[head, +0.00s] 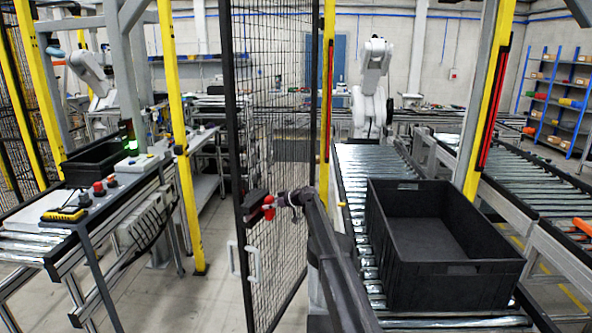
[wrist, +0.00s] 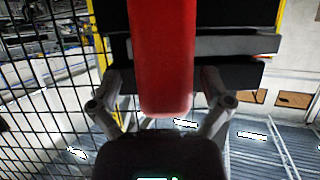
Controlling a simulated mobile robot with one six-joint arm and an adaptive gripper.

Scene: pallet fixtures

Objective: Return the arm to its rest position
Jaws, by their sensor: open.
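My arm (head: 333,255) reaches up from the bottom middle of the head view, and my gripper (head: 283,201) is at its far end, beside the black mesh gate. A red piece (head: 268,207) with a black block (head: 254,199) sits at the gate's edge, just left of my gripper. In the wrist view the red piece (wrist: 163,60) stands upright between the two spread grey finger links, with dark bars behind it. My gripper is open; whether it touches the red piece I cannot tell. The fingertips are partly hidden.
The mesh gate (head: 273,130) stands close left of my arm. To the right, a black crate (head: 440,268) sits on a roller conveyor (head: 375,160). Yellow posts (head: 327,100) rise nearby. At left is a bench (head: 110,205) with red buttons. Grey floor shows between the bench and gate.

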